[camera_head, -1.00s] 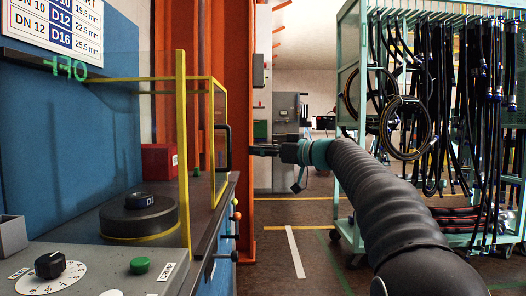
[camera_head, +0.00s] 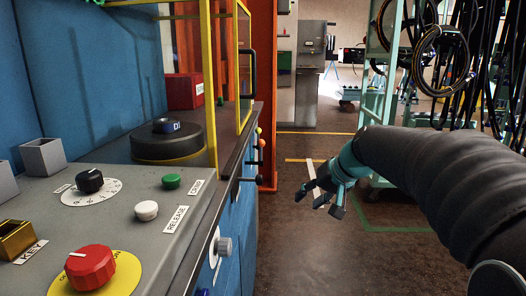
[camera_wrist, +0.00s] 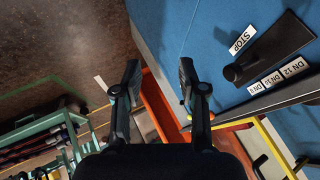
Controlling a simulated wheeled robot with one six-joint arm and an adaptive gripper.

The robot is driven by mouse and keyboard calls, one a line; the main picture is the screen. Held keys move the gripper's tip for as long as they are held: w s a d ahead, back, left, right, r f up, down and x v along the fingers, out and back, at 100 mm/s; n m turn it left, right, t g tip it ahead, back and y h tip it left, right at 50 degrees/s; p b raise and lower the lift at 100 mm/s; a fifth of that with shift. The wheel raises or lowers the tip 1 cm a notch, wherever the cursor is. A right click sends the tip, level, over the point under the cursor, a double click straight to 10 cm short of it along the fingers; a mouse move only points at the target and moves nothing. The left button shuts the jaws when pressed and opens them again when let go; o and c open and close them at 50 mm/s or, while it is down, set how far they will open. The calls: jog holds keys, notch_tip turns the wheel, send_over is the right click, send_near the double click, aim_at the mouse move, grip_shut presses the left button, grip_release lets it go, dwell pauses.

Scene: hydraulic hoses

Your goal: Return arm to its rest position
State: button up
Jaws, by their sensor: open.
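My gripper (camera_head: 325,198) hangs in the aisle to the right of the blue bench in the head view, its teal wrist bent downward. Its fingers are spread with nothing between them. It is apart from the bench and from the hose rack. In the wrist view my gripper (camera_wrist: 158,85) also shows open and empty, with the floor on one side and the blue bench front on the other. My dark sleeved arm reaches in from the right of the head view.
The crimping bench carries a red knob (camera_head: 90,267), a green button (camera_head: 172,181) and a black round die holder (camera_head: 167,143). A yellow-framed guard door (camera_head: 243,70) stands open. A teal hose rack (camera_head: 392,95) stands at the right. The aisle floor (camera_head: 290,225) is clear.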

jog(key=s+d+f+h, duration=0.1)
jog(key=s+f, duration=0.2)
jog(key=s, duration=0.6)
jog(key=s+d+f+h, duration=0.1)
jog(key=s+f+h, duration=0.1)
jog(key=s, duration=0.8)
jog(key=s+d+f+h, duration=0.2)
jog(key=s+f, duration=0.2)
jog(key=s, duration=0.6)
jog(key=shift+s+n, duration=0.2)
jog(key=shift+n, duration=0.2)
